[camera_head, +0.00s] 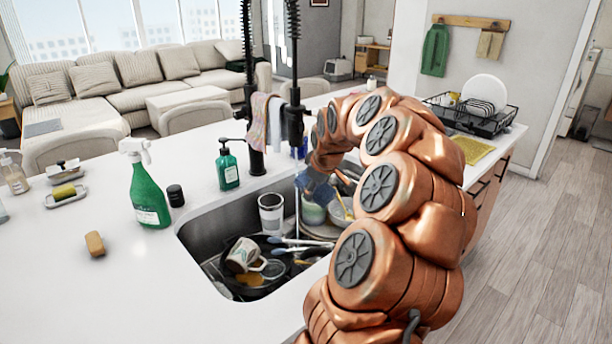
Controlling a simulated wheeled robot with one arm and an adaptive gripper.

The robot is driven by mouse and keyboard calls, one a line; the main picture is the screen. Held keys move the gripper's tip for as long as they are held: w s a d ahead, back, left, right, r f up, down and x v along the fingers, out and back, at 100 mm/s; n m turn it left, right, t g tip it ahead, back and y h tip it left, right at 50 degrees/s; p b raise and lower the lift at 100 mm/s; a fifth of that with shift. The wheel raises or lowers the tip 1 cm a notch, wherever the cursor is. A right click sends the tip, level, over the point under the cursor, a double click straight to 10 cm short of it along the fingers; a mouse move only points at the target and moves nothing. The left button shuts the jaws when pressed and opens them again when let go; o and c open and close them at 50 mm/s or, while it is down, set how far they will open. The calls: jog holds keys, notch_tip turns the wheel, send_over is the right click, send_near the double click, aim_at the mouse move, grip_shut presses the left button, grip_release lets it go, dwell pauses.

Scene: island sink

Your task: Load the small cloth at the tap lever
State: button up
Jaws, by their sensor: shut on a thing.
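A small striped, pinkish and pale cloth (265,122) hangs draped over the side of the black tap (293,118), above the back edge of the sink. A thin stream of water (297,215) seems to fall beside the gripper. The tap lever itself is not clear in this view.
The sink (205,240) holds a mug (242,256), a tumbler (271,213), a pan and utensils. A dish rack (505,122) is at right. The front left counter is clear.

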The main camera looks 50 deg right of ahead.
aim_at(319, 193)
jog(key=shift+s+a+r+b, duration=0.35)
jog(key=shift+s+a+r, duration=0.1)
jog(key=shift+s+r, duration=0.25)
jog(key=shift+s+a+r+b, duration=0.45)
jog(key=shift+s+r, duration=0.15)
jog(key=shift+s, duration=0.15)
jog(key=shift+s+a+r+b, duration=0.3)
jog(key=shift+s+a+r, duration=0.15)
jog(key=shift+s+r, duration=0.25)
